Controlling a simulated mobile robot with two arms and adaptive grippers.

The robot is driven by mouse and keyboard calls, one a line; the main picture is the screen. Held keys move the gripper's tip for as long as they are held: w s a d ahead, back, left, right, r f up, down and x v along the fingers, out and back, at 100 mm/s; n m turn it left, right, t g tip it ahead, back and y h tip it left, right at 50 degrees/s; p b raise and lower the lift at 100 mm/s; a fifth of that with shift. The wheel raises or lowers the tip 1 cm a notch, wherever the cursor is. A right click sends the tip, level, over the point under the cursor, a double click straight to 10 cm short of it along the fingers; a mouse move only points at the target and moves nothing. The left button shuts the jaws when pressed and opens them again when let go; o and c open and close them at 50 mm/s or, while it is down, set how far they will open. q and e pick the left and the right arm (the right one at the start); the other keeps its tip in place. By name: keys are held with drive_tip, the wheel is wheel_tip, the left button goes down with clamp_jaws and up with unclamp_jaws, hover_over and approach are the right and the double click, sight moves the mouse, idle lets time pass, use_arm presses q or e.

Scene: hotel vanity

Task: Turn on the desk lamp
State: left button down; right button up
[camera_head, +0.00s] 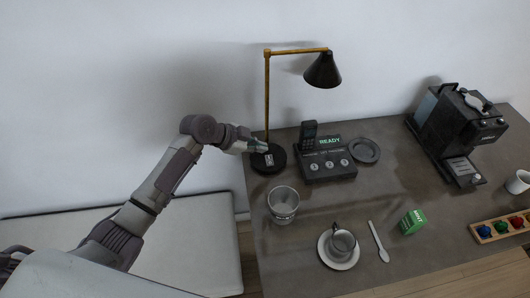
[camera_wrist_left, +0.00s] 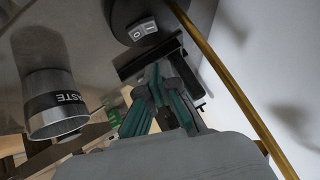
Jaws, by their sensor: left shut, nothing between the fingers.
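The desk lamp has a black cone shade (camera_head: 323,70), a brass pole (camera_head: 267,95) and a round black base (camera_head: 277,160) on the desk. No glow shows at the shade. A pale rocker switch (camera_head: 269,159) sits on the base. In the left wrist view the switch (camera_wrist_left: 143,29) shows I and O marks, and the brass pole (camera_wrist_left: 225,75) runs down the right. My left gripper (camera_head: 262,147) is beside the pole, just above the base. Its teal and black fingers (camera_wrist_left: 162,78) are shut and empty, pointing toward the base; contact cannot be told. My right gripper is out of view.
A phone dock (camera_head: 328,167) stands right of the lamp base, with a grey plate (camera_head: 364,150) beyond. A cup, spoon, green box and coffee machine (camera_head: 459,128) stand farther right.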

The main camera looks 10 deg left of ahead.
sight(269, 160)
use_arm(q)
drive_tip(key=f, duration=0.1)
drive_tip(key=w+d+f, duration=0.1)
drive_tip(key=f, duration=0.1)
drive_tip(key=w+f, duration=0.1)
drive_tip(key=shift+w+d+f, duration=0.1)
drive_tip(key=shift+d+f, duration=0.1)
drive_tip(key=shift+f, duration=0.2)
drive_tip(key=shift+w+a+f, duration=0.1)
drive_tip(key=shift+f, duration=0.35)
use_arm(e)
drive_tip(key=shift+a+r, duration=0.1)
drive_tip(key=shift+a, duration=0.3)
